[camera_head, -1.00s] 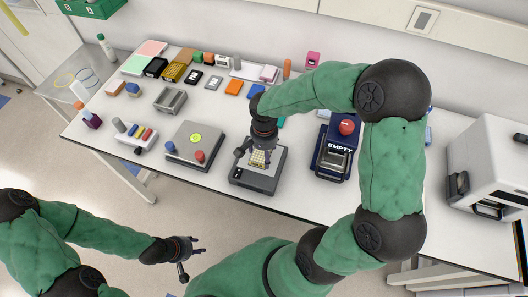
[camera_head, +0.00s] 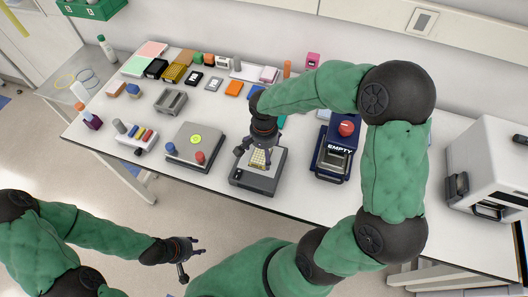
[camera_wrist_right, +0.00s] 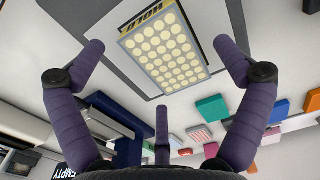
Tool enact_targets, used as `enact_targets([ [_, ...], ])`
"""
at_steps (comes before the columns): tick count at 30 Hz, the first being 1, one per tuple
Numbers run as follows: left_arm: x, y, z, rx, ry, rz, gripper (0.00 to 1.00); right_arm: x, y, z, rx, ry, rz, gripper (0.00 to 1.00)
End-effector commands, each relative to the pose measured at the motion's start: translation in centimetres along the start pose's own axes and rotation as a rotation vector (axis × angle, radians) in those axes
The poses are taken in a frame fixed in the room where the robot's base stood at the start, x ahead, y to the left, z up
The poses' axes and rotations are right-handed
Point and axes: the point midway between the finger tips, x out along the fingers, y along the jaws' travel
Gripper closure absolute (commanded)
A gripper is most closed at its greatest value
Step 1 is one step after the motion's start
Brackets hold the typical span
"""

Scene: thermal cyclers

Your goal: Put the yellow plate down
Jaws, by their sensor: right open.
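The yellow plate (camera_head: 260,158), with rows of pale round wells, lies on the grey block device (camera_head: 256,180) near the table's front edge. My right gripper (camera_head: 259,152) is just over the plate. In the wrist view its fingers (camera_wrist_right: 156,62) are spread wide, with visible gaps between the fingertips and the plate's sides. My left gripper (camera_head: 193,261) hangs empty in front of the table, its fingers apart.
A grey device with red and blue knobs (camera_head: 193,147) stands to the left. A blue device marked EMPTY (camera_head: 337,147) stands to the right. A white machine (camera_head: 488,165) is at the far right. Small boxes and racks crowd the back left.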

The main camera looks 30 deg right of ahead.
Motion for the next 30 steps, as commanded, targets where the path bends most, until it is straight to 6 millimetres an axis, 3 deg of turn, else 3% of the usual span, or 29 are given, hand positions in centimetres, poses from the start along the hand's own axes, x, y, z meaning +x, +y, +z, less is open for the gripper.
enact_targets([
  [9,-1.3,0.5,0.1,0.000,0.000,0.000,0.60,-6.7,0.0,0.0,0.000,0.002,-0.003,0.00],
  [15,-1.7,0.6,0.1,0.000,0.000,0.000,0.60,-9.6,0.0,0.0,-0.002,0.002,-0.002,0.00],
  [21,-1.8,0.7,0.1,0.000,0.000,0.000,0.60,-10.8,0.0,0.0,0.000,0.000,-0.001,0.00],
  [30,-1.8,0.7,0.1,0.000,0.000,0.000,0.60,-10.8,0.0,0.0,-0.001,0.000,0.000,0.00],
])
